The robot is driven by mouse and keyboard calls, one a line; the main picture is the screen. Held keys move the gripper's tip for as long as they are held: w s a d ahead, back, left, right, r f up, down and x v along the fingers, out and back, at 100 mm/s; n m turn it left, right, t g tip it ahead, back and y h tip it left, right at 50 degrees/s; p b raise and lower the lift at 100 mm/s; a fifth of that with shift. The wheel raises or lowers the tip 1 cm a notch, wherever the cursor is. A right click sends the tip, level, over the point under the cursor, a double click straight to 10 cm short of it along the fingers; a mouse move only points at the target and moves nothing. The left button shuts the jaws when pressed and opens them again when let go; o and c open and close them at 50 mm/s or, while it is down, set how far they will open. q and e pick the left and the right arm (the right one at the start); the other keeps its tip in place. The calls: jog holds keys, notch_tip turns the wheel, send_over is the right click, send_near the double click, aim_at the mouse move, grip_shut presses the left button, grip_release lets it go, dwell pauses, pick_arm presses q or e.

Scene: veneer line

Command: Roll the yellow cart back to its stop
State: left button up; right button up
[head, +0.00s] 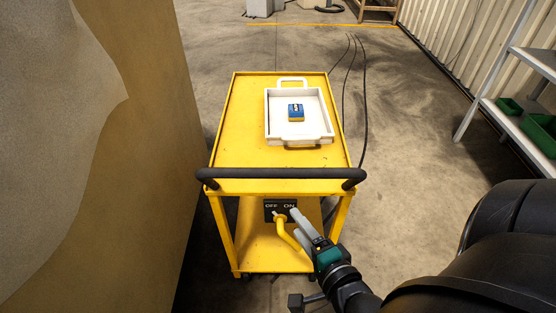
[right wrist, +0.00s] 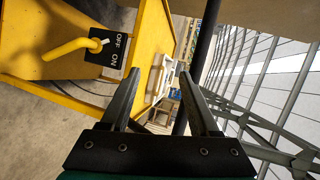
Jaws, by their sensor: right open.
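The yellow cart (head: 250,120) stands ahead of me, with a black handle bar (head: 282,174) across its near end. Below the bar is a black OFF/ON panel (head: 272,206) with a bent yellow lever (head: 287,240); its setting is unclear. My right gripper (head: 297,222) is open and empty, in front of the panel and beside the lever. In the right wrist view its fingers (right wrist: 160,76) are apart; the handle bar (right wrist: 205,45) lies beyond them, partly behind one finger. The lever (right wrist: 65,48) is off to the left there. I cannot identify the cart's stop.
A white tray (head: 272,130) with a blue and yellow item (head: 296,112) sits on the cart top. A large tan panel (head: 120,120) stands close on the left. A shelf (head: 518,118) with green bins is at right. Dark cables (head: 365,100) lie on the floor beyond.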

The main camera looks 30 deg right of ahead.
jog(key=m+t, duration=0.1)
jog(key=m, duration=0.1)
send_near(280, 172)
jog(key=s, duration=0.2)
jog(key=x, duration=1.5)
jog(key=shift+d+f+h+b, duration=0.3)
jog(key=shift+d+f+b, duration=0.05)
jog(key=shift+d+b, duration=0.1)
jog(key=shift+w, duration=0.1)
grip_shut()
dwell(0.3)
